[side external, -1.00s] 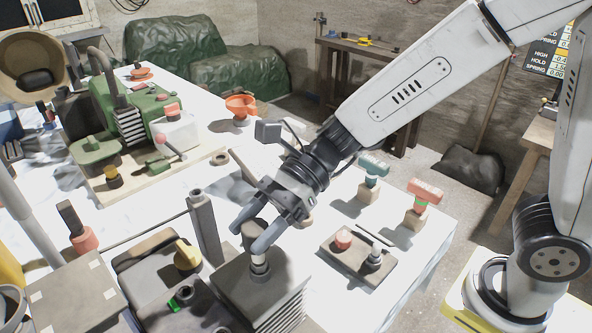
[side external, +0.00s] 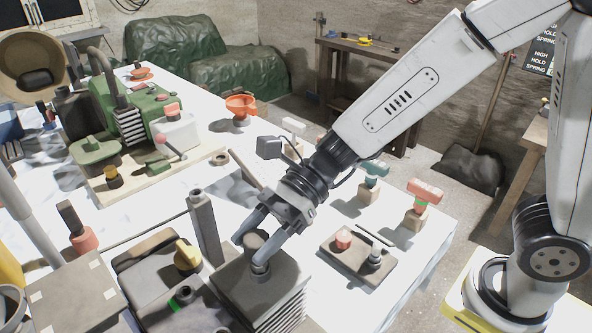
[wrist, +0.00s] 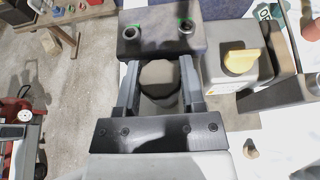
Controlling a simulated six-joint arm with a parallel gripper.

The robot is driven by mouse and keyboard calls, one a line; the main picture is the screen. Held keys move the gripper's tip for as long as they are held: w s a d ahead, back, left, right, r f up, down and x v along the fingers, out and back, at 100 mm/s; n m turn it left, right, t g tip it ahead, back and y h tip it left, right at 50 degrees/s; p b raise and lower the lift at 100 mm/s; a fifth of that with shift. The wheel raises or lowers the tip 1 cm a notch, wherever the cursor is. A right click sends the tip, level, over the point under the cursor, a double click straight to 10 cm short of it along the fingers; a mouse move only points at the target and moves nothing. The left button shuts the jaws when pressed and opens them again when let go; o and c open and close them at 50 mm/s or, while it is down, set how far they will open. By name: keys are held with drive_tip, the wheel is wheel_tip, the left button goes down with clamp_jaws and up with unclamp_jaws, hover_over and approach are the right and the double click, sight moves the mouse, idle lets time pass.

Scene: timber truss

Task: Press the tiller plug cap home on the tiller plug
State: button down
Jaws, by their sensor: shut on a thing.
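The dark grey tiller plug cap (side external: 255,239) is between the fingers of my gripper (side external: 252,249), low over the top of the grey finned block at the front of the table. My gripper is shut on the cap, which also shows between both fingers in the wrist view (wrist: 159,76). The tiller plug under the cap is mostly hidden by the cap and fingers. I cannot tell whether the cap is fully seated.
The finned block (side external: 262,295) stands beside an upright grey post (side external: 205,230) and a part with a yellow knob (side external: 187,256). A tray (side external: 340,262) with two small plugs is to the right. A green engine (side external: 135,115) stands on a board at the back left.

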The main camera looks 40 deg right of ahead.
drive_tip(key=shift+f, duration=0.1)
drive_tip(key=shift+c, duration=0.5)
unclamp_jaws()
drive_tip(key=v, duration=0.7)
drive_tip(key=shift+d, duration=0.4)
